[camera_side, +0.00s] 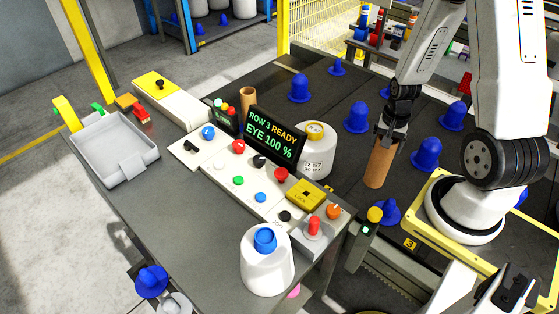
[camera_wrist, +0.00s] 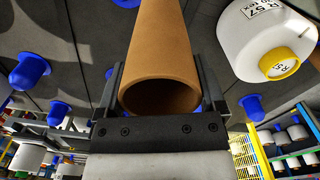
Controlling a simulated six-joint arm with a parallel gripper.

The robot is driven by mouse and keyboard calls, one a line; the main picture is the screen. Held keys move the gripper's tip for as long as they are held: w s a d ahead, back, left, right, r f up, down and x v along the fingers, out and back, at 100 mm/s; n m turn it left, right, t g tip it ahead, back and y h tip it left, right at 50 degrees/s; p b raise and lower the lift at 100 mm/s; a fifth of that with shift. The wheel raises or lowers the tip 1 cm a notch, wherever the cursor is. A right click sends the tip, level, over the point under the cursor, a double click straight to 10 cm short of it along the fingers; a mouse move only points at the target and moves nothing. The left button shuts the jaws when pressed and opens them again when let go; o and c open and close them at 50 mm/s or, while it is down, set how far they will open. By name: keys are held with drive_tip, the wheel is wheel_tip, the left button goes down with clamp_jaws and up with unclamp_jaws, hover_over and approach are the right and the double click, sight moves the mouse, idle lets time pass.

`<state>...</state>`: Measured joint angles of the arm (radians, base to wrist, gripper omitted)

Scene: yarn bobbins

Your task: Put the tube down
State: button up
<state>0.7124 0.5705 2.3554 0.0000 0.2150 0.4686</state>
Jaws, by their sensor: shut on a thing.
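A brown cardboard tube (camera_side: 379,165) is upright between the fingers of my gripper (camera_side: 392,132), over the dark deck (camera_side: 335,205) at the right. I cannot tell whether its lower end touches the deck. In the wrist view the tube (camera_wrist: 158,45) sits between the two dark fingers of my gripper (camera_wrist: 160,88), its open round end facing the camera. My gripper is shut on it. A second brown tube (camera_side: 248,101) stands behind the display.
A white bobbin (camera_side: 317,160) with a yellow top stands left of the held tube. Several blue pegs (camera_side: 357,117) rise from the deck, one (camera_side: 427,153) close on the right. A control panel with a display (camera_side: 273,139), a blue-topped bobbin (camera_side: 266,270) and a grey tray (camera_side: 115,145) lie left.

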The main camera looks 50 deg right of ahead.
drive_tip(key=w+a+r+n, duration=0.4)
drive_tip(key=w+a+n, duration=0.2)
drive_tip(key=w+a, duration=0.15)
drive_tip(key=w+a+r+n, duration=0.4)
drive_tip(key=w+a+n, duration=0.1)
drive_tip(key=w+a, duration=0.25)
drive_tip(key=w+a+r+n, duration=0.1)
drive_tip(key=w+a+r, duration=0.1)
drive_tip(key=a, duration=0.8)
drive_tip(key=w+a+r+n, duration=0.1)
drive_tip(key=w+a, duration=0.3)
drive_tip(key=a, duration=0.7)
drive_tip(key=shift+a+r+n, duration=0.15)
drive_tip(key=shift+r+n, duration=0.15)
drive_tip(key=shift+r, duration=0.6)
drive_tip(key=shift+w, duration=0.1)
drive_tip(key=w+a+f, duration=0.4)
drive_tip(key=w+f, duration=0.5)
drive_tip(key=w, duration=0.4)
drive_tip(key=shift+f, duration=0.4)
